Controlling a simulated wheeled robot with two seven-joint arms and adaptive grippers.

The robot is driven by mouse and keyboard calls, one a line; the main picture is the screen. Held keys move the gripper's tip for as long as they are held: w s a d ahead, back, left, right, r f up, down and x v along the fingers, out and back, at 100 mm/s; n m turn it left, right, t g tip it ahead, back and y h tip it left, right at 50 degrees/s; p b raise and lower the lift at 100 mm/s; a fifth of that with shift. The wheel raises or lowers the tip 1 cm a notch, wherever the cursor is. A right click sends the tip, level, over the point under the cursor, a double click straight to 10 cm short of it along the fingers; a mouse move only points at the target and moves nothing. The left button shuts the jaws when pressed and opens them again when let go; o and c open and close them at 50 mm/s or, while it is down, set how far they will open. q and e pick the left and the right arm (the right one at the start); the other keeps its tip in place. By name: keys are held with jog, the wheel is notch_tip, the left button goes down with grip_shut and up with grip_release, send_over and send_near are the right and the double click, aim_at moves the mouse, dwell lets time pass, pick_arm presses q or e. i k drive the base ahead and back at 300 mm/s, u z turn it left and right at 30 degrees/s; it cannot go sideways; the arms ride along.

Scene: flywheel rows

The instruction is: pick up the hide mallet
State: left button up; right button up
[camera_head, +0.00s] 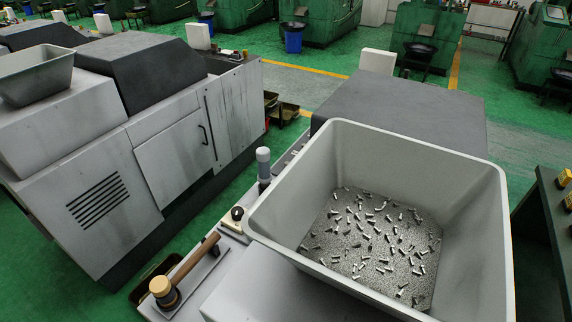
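The hide mallet (166,291) lies on a grey machine ledge at the lower left of the head view. Its head is dark with a pale tan face, and its brown wooden handle (196,258) points up and to the right. It seems to rest on a small flat plate (205,272). Neither of my grippers shows in this view.
A large grey bin (268,208) with many small metal parts stands right of the mallet. A grey-capped cylinder (263,163) and a small pale object (236,214) are on the ledge beyond the handle. A grey machine cabinet (172,160) stands left across a green floor gap.

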aim_at(163, 288)
jog(key=k, duration=1)
jog(key=u, duration=1.05)
jog(key=i, duration=0.95)
jog(key=z, duration=1)
